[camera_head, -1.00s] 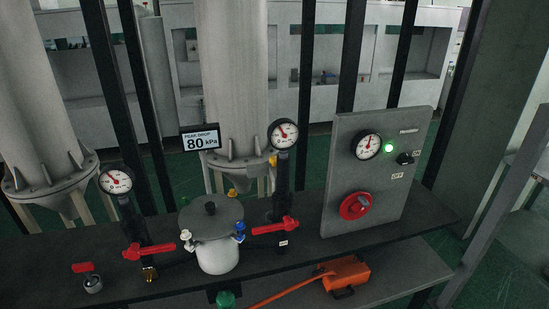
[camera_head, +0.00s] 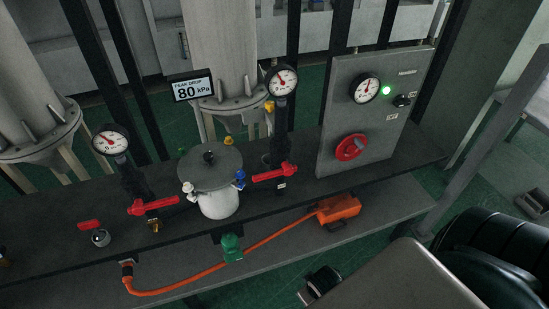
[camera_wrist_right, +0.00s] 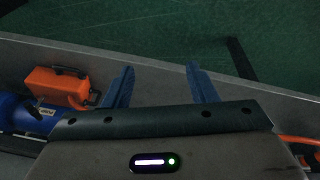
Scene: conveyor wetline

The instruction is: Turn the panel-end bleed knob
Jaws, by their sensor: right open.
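A white lidded pot (camera_head: 218,203) stands on the dark shelf. It has a white knob (camera_head: 188,187) on its left side and a blue knob (camera_head: 240,175) on its right side, towards the grey panel (camera_head: 335,110). I cannot tell for certain which one is the bleed knob. The panel carries a red rotary knob (camera_head: 351,147) and a small black switch (camera_head: 401,100). In the right wrist view my right gripper (camera_wrist_right: 163,80) is open, its two blue fingers apart with nothing between them. My left gripper is not in view.
Red-handled valves (camera_head: 152,206) and gauges (camera_head: 281,80) flank the pot. A display (camera_head: 192,88) reads 80 kPa. An orange box (camera_head: 338,209) with an orange hose (camera_head: 205,277) lies on the lower shelf, near a green fitting (camera_head: 232,247). A blue cylindrical object (camera_wrist_right: 22,112) shows in the wrist view.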

